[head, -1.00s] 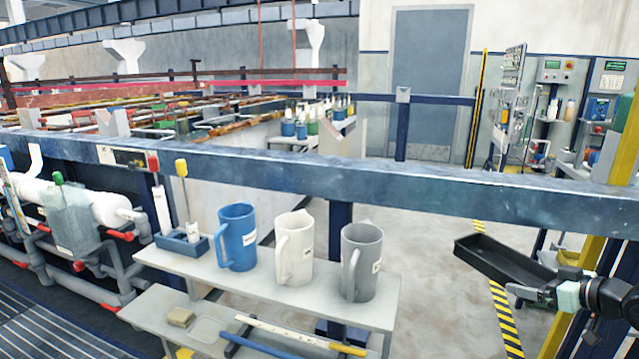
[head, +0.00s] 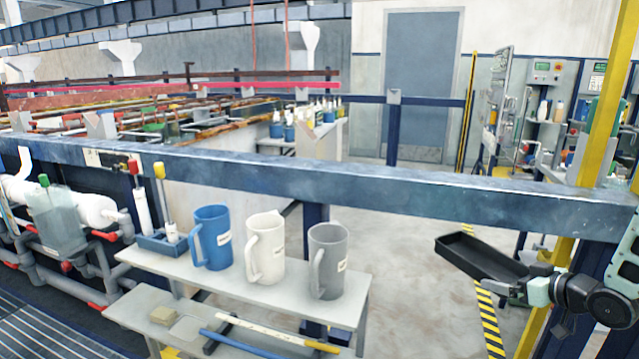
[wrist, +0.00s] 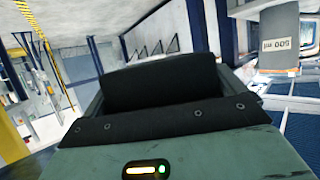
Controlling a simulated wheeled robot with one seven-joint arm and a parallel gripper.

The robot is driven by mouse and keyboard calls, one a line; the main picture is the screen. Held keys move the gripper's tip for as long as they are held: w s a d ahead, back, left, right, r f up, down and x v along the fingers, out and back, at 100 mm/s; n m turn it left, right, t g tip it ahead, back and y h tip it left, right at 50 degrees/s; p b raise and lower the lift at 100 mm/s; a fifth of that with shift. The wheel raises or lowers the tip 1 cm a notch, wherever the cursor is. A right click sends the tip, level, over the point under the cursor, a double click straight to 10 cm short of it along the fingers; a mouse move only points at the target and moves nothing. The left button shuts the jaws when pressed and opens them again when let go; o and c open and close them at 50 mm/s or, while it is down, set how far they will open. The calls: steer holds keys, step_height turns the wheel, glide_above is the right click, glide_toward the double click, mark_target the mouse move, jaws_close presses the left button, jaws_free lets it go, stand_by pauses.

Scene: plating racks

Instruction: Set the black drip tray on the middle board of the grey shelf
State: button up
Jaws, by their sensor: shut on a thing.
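The black drip tray (head: 482,257) is a long shallow black tray held up in the air at the right of the head view. My gripper (head: 522,291) is shut on its near right end. In the wrist view the dark tray (wrist: 165,85) fills the middle, directly in front of the gripper's body. The grey shelf (head: 340,305) stands at lower centre and left, clear of the tray. Its top board carries a blue, a white and a grey jug. The board below (head: 125,312) shows in part; anything lower is mostly hidden.
The blue jug (head: 211,238), white jug (head: 265,247) and grey jug (head: 329,261) stand in a row. A yellow-ended rod (head: 280,332) and a sponge-like block (head: 165,314) lie on the lower board. A long blue beam (head: 400,195) runs behind the shelf. A yellow post (head: 600,110) stands at right.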

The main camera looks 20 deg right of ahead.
steer(key=w+a+p, duration=0.4)
steer(key=w+a, duration=0.3)
steer(key=a, duration=0.4)
steer(key=a+m+h+p, duration=0.2)
steer(key=a+p, duration=0.3)
steer(key=a, duration=0.8)
steer(key=shift+s+a+r, duration=0.15)
steer(key=shift+s+r, duration=0.1)
steer(key=shift+s, duration=0.45)
steer(key=shift+s+a+r, duration=0.2)
steer(key=shift+s+r, duration=0.1)
steer(key=shift+s, duration=0.45)
steer(key=shift+s+a+r, duration=0.15)
steer(key=shift+s+r, duration=0.1)
steer(key=shift+s, duration=0.45)
